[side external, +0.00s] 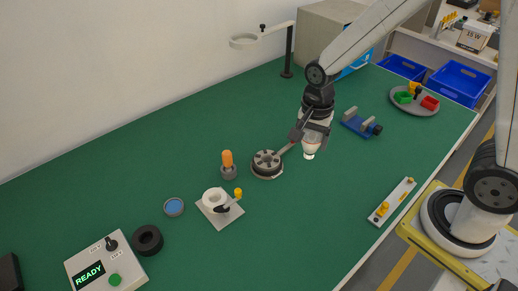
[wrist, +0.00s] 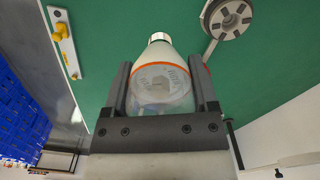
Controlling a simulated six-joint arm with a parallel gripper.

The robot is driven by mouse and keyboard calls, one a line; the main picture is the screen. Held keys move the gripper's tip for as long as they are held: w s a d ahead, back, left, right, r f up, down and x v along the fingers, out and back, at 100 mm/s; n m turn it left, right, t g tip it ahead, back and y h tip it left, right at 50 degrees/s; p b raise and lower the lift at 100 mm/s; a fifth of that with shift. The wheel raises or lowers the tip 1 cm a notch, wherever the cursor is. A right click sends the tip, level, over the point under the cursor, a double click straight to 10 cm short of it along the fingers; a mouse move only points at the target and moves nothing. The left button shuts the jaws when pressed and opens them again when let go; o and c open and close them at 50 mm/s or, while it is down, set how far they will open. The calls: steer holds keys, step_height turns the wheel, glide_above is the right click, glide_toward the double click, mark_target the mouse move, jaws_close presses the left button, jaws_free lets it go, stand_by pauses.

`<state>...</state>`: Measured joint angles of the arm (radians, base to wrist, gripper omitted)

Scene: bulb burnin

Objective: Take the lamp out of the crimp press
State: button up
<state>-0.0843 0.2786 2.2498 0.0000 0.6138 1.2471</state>
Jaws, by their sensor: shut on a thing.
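The lamp (wrist: 160,75) has a clear end, an orange ring and a metal cap. My gripper (wrist: 160,62) is shut on it, with one finger on each side of the body. In the side view the lamp (side external: 309,153) hangs below my gripper (side external: 314,135), apparently above the green table. The round grey device with a lever, which looks like the crimp press (side external: 267,162), stands just left of the lamp. It also shows in the wrist view (wrist: 231,20), apart from the lamp. No lamp shows in it.
A blue vise (side external: 360,124) stands right of my gripper, and a yellow-pegged strip (side external: 392,202) lies near the front edge. An orange-topped post (side external: 228,164), a white stand (side external: 220,212) and a READY box (side external: 104,268) are to the left. The table between press and strip is clear.

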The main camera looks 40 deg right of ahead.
steer(key=shift+r, duration=2.05)
